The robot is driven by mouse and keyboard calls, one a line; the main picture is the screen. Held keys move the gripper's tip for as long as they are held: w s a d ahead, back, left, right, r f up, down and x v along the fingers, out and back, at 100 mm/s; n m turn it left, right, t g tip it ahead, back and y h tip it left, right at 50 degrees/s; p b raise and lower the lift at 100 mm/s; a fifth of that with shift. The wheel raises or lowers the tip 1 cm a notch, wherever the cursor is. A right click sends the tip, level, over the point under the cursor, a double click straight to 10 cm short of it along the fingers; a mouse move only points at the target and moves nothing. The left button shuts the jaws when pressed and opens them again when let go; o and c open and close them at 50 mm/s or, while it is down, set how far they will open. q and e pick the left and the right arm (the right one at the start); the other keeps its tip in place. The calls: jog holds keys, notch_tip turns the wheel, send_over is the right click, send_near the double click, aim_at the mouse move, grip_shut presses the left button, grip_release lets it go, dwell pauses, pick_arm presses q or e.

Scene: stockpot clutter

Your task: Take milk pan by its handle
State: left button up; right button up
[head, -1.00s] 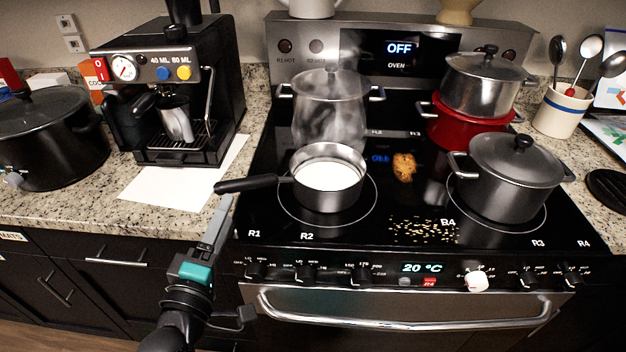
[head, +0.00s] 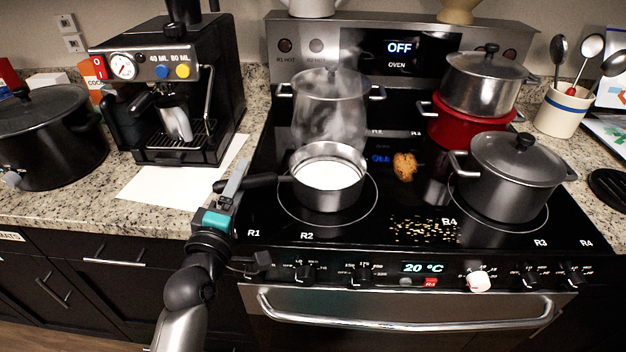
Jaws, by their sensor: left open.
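The milk pan (head: 328,192) is a small steel pan with white liquid in it, upright on the front left burner. Its black handle (head: 263,180) points left past the cooktop's edge. My left gripper (head: 240,172) is open at the handle's outer part. One grey finger crosses in front of the handle and hides a piece of it; the handle's tip shows just left of the finger. The other finger is hidden, so I cannot tell whether the handle lies between the two. My right gripper is not in view.
Crumbs (head: 425,231) lie on the cooktop. A coffee machine (head: 170,85) stands left.

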pick_arm(q)
grip_shut()
dwell(0.5)
jog(key=shift+r, duration=0.15)
